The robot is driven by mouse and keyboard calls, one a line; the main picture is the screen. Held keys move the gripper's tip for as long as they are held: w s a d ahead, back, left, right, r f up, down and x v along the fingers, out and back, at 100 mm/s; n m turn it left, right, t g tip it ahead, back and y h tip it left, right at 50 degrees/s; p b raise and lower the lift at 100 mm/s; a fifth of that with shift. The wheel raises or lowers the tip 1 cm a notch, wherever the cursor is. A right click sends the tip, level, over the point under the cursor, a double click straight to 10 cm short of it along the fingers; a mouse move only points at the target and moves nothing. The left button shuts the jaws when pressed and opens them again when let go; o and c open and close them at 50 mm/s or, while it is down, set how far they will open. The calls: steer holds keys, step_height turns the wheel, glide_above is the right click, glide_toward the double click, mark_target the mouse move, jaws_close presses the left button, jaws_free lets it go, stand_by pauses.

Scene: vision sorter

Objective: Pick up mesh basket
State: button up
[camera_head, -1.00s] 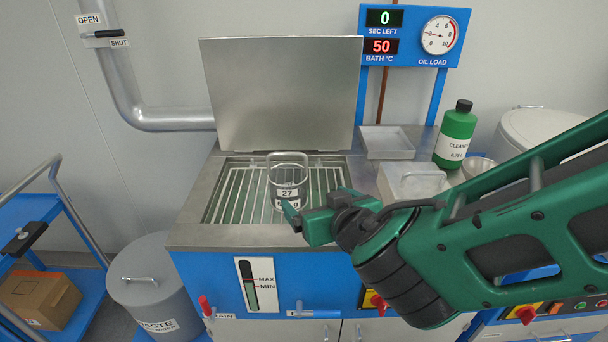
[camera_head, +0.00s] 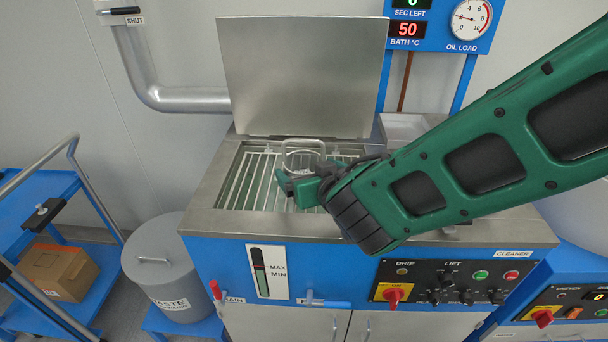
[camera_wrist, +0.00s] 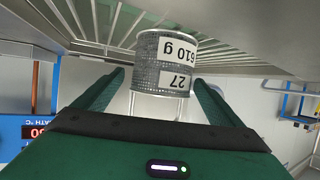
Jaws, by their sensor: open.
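The mesh basket (camera_wrist: 163,82) is a small grey mesh cylinder with white labels reading 27 and 610 g. In the wrist view it appears upside down, between and just beyond the tips of my open gripper (camera_wrist: 160,85), with nothing held. In the head view the basket's wire handle (camera_head: 303,150) rises above the slatted rack (camera_head: 238,190) of the open bath. My gripper (camera_head: 295,186) is in front of the basket there and hides most of its body. Whether the fingers touch the basket cannot be told.
The bath's raised lid (camera_head: 303,75) stands behind the rack. A grey waste bin (camera_head: 162,262) and a blue cart (camera_head: 40,220) with a cardboard box (camera_head: 60,272) are at left. A control panel (camera_head: 450,280) is on the front right. My arm covers the right counter.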

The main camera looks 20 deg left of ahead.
mark_target(296, 163)
steer(key=shift+x, duration=1.35)
steer(key=shift+r, duration=0.1)
steer(key=shift+c, duration=0.6)
steer(key=c, duration=1.5)
steer(key=shift+r, duration=0.1)
